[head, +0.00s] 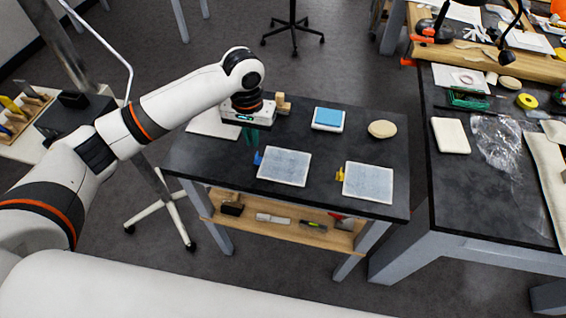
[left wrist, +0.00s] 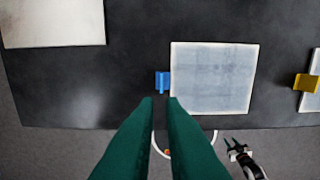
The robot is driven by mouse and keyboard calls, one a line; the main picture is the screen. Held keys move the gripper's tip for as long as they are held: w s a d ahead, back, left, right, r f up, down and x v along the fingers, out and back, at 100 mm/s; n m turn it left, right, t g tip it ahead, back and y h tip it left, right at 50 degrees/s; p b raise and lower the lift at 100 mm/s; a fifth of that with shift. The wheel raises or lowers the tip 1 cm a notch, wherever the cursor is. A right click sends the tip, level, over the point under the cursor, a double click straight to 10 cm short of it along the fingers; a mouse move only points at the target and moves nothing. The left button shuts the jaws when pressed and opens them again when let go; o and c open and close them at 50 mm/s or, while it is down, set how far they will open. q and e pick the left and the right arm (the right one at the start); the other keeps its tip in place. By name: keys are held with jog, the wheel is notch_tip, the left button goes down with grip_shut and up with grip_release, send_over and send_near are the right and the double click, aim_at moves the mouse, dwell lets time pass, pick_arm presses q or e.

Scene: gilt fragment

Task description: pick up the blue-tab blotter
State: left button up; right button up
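The blue-tab blotter (head: 284,167) is a pale grey-blue pad with a white border, lying flat on the dark table; its blue tab (head: 258,158) sticks out on the left. In the left wrist view the pad (left wrist: 212,78) lies right of centre with the blue tab (left wrist: 162,82) at its left edge. My left gripper (head: 251,137) hangs above the table behind the tab. In the left wrist view its green fingers (left wrist: 161,98) are apart with nothing between them, and the tab shows just beyond their tips. My right gripper is not in view.
A similar blotter (head: 368,183) with a yellow tab (head: 340,174) lies to the right. Behind are a blue-topped pad (head: 328,117), a round beige disc (head: 382,129) and a white sheet (head: 213,124). A small wooden piece (head: 283,103) stands near my left wrist.

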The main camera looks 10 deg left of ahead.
aim_at(281, 163)
pick_arm(q)
notch_tip(281, 163, down, 8)
jog(key=shift+d+r+p, duration=0.1)
jog(key=shift+r+p, duration=0.05)
jog(key=shift+p, duration=0.55)
jog(key=shift+c, duration=0.3)
grip_shut()
jog(key=shift+r, duration=0.15)
